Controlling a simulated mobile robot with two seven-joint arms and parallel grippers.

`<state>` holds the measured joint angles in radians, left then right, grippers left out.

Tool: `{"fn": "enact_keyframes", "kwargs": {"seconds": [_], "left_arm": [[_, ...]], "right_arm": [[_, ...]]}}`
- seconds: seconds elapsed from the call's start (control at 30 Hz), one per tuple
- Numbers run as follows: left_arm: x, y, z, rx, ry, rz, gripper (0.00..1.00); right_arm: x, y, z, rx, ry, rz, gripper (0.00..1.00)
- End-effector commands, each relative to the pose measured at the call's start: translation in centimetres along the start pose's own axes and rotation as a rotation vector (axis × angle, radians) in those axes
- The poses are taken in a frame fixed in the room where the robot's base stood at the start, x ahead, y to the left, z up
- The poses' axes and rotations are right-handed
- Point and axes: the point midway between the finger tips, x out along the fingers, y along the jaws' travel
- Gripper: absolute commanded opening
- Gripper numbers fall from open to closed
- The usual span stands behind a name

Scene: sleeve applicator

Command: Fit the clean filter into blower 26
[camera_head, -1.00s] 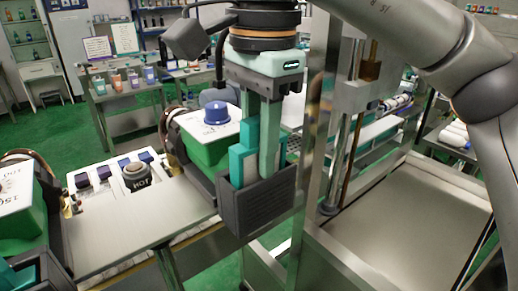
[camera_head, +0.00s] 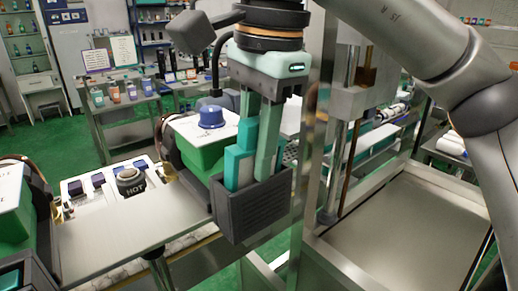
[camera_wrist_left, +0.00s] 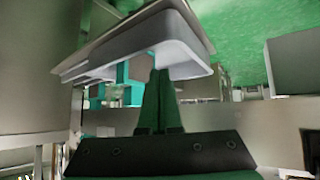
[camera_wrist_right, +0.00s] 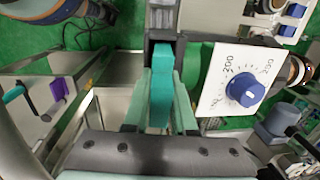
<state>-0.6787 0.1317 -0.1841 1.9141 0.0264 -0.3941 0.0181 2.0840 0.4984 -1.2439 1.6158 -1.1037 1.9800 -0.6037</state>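A teal block-shaped filter (camera_head: 232,166) stands in a dark grey slotted box (camera_head: 252,212) on the side of a green blower (camera_head: 206,152). The blower has a white top plate and a blue knob; I cannot read a number 26 on it. My right gripper (camera_head: 258,172) points down into the box, its pale green fingers on both sides of the filter. In the right wrist view, the filter (camera_wrist_right: 161,98) fills the gap between the fingers. My left gripper (camera_wrist_left: 157,100) shows in the left wrist view with its fingers together and nothing visible between them, below a pale grey tray-like part.
A second green blower (camera_head: 14,212) stands at the left edge. Between the blowers, a metal bench (camera_head: 125,232) carries a panel with dark switches and a round HOT knob (camera_head: 130,182). A steel frame post (camera_head: 313,150) rises close beside the right gripper. A flat steel surface (camera_head: 400,225) lies to the right.

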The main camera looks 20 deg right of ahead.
Motion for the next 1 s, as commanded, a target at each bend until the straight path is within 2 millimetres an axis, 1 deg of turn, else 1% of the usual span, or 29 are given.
{"fn": "enact_keyframes", "kwargs": {"seconds": [0.03, 0.1, 0.13, 0.23, 0.5, 0.6, 0.7, 0.83, 1.0], "left_arm": [[0.4, 0.0, 0.5, 0.000, 0.000, 0.000, 0.00], [0.4, 0.0, 0.4, 0.000, 0.000, 0.000, 0.00], [0.3, 0.0, 0.4, 0.000, 0.000, 0.000, 0.00], [0.2, 0.0, 0.2, 0.000, 0.000, 0.000, 0.00], [-1.6, 0.1, -1.8, 0.000, 0.000, 0.000, 0.00], [-2.3, 0.2, -2.5, 0.000, -0.001, 0.000, 0.00], [-2.8, 0.2, -3.0, 0.000, 0.000, 0.000, 0.00], [-3.2, 0.2, -3.5, 0.000, 0.000, 0.000, 0.00], [-3.4, 0.3, -3.7, 0.000, 0.000, 0.000, 0.00]], "right_arm": [[4.5, 0.8, 0.2, -0.016, 0.038, 0.119, 0.53], [3.9, 0.8, 0.2, -0.016, 0.037, 0.114, 0.59], [3.5, 0.8, 0.2, -0.016, 0.036, 0.111, 0.59], [1.8, 0.8, 0.3, -0.015, 0.033, 0.099, 0.59], [-5.8, 0.6, 0.1, -0.006, 0.020, 0.045, 0.59], [-8.3, 0.6, 0.1, -0.003, 0.013, 0.028, 0.59], [-10.2, 0.6, 0.1, -0.001, 0.009, 0.014, 0.59], [-11.9, 0.6, 0.0, -0.001, 0.004, 0.002, 0.59], [-12.7, 0.7, 0.0, 0.000, 0.001, -0.005, 0.59]]}}
